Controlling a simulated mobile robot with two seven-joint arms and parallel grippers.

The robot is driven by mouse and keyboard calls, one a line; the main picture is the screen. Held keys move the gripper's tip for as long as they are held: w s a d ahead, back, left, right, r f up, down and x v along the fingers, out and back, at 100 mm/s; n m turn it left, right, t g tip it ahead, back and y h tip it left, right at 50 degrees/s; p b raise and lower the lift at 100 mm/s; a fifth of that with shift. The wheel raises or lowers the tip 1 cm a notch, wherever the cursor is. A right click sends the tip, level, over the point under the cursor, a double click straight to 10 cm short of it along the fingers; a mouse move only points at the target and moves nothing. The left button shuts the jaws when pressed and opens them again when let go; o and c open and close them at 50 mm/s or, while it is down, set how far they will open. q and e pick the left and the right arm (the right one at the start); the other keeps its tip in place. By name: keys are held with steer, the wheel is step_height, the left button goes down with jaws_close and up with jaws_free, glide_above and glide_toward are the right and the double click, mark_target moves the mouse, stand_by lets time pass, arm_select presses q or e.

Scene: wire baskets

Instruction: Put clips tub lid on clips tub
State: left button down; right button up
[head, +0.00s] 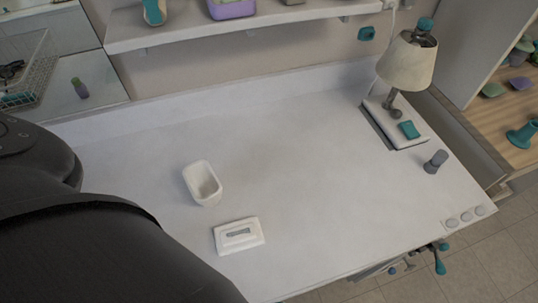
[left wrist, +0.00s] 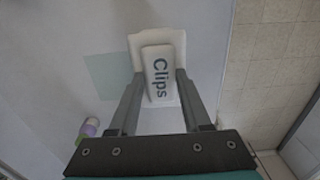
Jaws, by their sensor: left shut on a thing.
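The clips tub lid (left wrist: 139,55) shows in the left wrist view as a white plate with a raised block marked "Clips". My left gripper (left wrist: 157,88) is shut on the raised block, one finger along each side. In the head view my left gripper is hidden behind my dark arm at the left. An open, empty-looking white tub (head: 203,183) stands upright on the white counter in the head view; I see no readable label on it. My right gripper is in neither view.
Another white lid-like piece with a grey label (head: 239,236) lies in front of the tub. A lamp (head: 408,62), a teal block (head: 409,129) and a grey cylinder (head: 436,162) are at the right. The counter's middle (head: 300,160) is clear. A small purple bottle (head: 80,88) stands far left.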

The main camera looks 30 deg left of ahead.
arm_select(q)
steer(key=shift+c, duration=1.4)
jaws_free()
steer(key=shift+r, duration=0.25)
steer(key=shift+r+p, duration=3.85)
steer(key=shift+p, duration=0.2)
